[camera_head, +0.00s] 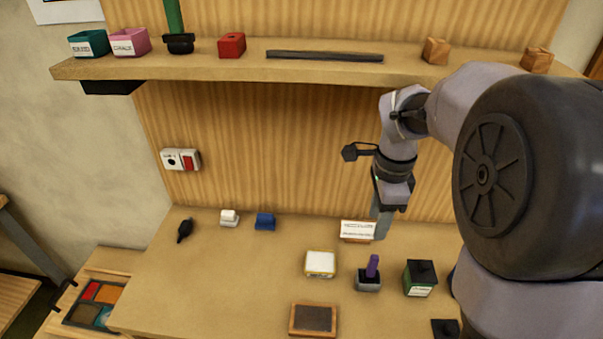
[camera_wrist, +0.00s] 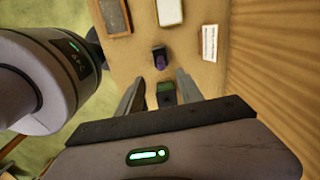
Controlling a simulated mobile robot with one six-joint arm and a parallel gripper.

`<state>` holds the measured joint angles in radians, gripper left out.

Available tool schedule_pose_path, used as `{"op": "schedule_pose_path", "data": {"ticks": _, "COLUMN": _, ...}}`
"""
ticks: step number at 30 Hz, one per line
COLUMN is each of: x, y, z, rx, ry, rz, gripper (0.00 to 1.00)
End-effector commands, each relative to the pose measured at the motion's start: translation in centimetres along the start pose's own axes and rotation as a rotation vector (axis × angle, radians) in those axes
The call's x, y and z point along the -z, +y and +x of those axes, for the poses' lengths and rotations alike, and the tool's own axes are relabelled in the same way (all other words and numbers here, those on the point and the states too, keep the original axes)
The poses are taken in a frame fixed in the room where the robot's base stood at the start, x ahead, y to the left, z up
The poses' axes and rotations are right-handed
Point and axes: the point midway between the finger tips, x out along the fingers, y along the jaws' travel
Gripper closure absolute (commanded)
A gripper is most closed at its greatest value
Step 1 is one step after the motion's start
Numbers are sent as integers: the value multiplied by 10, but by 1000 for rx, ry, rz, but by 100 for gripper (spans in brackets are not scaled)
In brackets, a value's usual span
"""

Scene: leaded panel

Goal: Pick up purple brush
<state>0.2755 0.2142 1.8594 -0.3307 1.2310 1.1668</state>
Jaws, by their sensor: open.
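The purple brush (camera_head: 372,265) stands upright in a small grey holder (camera_head: 368,284) on the bench, right of centre. In the wrist view the brush (camera_wrist: 160,62) and its dark holder show beyond the fingertips, near the middle. My gripper (camera_head: 383,222) points down above the bench, near the white card by the back wall. In the wrist view my gripper (camera_wrist: 160,84) has its two fingers spread apart, with nothing between them in their grip. The brush is apart from the fingers.
A green box with a black top (camera_head: 420,278) stands right of the brush. A white pad (camera_head: 320,262) lies left, a brown framed plate (camera_head: 313,320) in front, and a white card (camera_head: 357,230) behind. A shelf (camera_head: 210,66) overhangs the back. The bench's left-front is clear.

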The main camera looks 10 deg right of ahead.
Motion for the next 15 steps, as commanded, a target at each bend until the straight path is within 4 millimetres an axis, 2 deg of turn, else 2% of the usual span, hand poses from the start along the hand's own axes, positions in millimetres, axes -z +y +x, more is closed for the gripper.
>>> {"op": "schedule_pose_path", "data": {"ticks": 2, "x": 6, "y": -5, "z": 5, "rx": -18, "ry": 6, "rz": 51, "gripper": 56}}
{"op": "schedule_pose_path", "data": {"ticks": 5, "x": 8, "y": -6, "z": 24, "rx": -25, "ry": 9, "rz": 70, "gripper": 56}}
{"op": "schedule_pose_path", "data": {"ticks": 12, "x": 8, "y": -4, "z": 98, "rx": -25, "ry": 8, "rz": 66, "gripper": 56}}
{"op": "schedule_pose_path", "data": {"ticks": 15, "x": 8, "y": -4, "z": 119, "rx": -24, "ry": 7, "rz": 66, "gripper": 56}}
